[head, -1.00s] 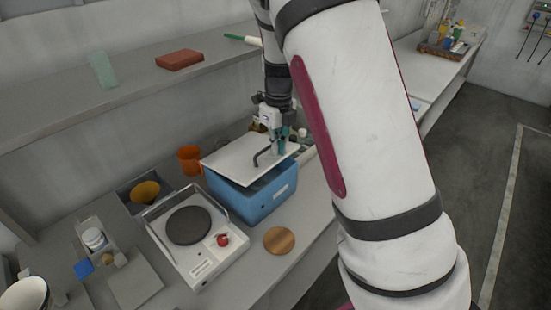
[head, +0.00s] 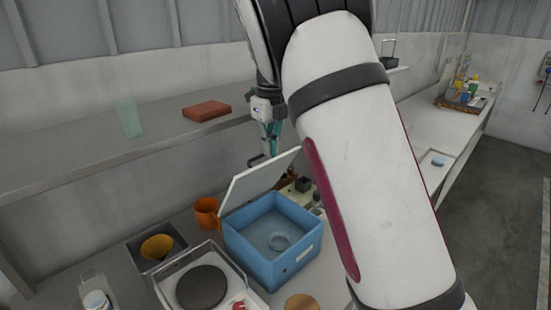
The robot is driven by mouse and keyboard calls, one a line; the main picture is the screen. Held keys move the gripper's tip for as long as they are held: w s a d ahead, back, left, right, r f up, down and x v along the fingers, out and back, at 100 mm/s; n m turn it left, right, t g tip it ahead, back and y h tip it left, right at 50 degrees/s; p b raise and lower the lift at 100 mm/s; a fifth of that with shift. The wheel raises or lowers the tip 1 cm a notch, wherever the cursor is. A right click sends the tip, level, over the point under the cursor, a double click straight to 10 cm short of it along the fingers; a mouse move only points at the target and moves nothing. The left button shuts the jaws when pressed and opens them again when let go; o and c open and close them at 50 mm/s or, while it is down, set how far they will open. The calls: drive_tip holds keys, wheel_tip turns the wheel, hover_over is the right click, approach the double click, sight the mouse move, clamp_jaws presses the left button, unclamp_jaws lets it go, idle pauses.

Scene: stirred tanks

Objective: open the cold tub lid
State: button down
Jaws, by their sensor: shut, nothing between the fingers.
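My gripper (head: 270,152) points down behind the lid's upper edge, close to the handle. Its fingers are small and partly hidden, and they hold nothing. Whether they touch the lid cannot be told.
An orange mug (head: 207,212) stands left of the tub. A hotplate (head: 201,287) stands in front, with a wooden disc (head: 302,302) beside it. A shelf (head: 90,173) with a red-brown block (head: 206,110) runs behind. Small items stand behind the tub.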

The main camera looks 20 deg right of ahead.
drive_tip(key=shift+w+a+f, duration=0.2)
drive_tip(key=shift+w+a, duration=0.2)
drive_tip(key=shift+w, duration=0.05)
idle(0.3)
